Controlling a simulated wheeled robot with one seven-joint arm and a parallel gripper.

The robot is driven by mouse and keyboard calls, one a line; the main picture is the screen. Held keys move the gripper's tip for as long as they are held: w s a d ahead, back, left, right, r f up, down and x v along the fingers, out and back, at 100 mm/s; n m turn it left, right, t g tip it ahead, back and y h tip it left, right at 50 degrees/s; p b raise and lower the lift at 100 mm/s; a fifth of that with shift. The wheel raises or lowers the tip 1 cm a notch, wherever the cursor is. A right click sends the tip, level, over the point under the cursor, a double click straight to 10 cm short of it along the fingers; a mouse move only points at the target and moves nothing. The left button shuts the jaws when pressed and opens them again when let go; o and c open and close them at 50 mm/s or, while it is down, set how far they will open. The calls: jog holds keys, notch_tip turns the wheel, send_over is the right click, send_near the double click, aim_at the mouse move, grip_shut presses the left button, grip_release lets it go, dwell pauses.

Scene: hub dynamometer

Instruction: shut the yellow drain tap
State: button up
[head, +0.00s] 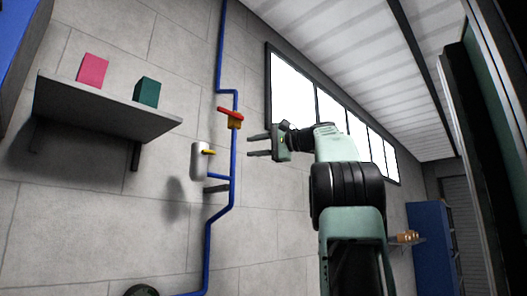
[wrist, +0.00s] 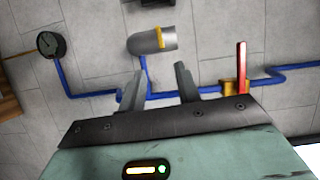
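The yellow drain tap (head: 209,152) is a small yellow lever on a grey cylinder (head: 198,160) fixed to the wall. In the head view the lever sticks out to the right, roughly level. In the wrist view the tap (wrist: 161,38) is a short yellow bar across the cylinder (wrist: 143,42), beyond my fingertips. My gripper (head: 250,146) is open with nothing between its fingers. In the head view it is to the right of the tap, apart from it. The wrist view shows both fingers (wrist: 158,82) spread.
A red-handled valve (head: 230,113) sits on the blue pipe (head: 233,170) above the tap, close to my gripper. It also shows in the wrist view (wrist: 241,65). A round gauge (wrist: 50,44) is at left. A shelf (head: 105,105) holds pink and green blocks.

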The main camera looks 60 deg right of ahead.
jog(key=shift+s+d, duration=0.2)
jog(key=shift+s, duration=1.05)
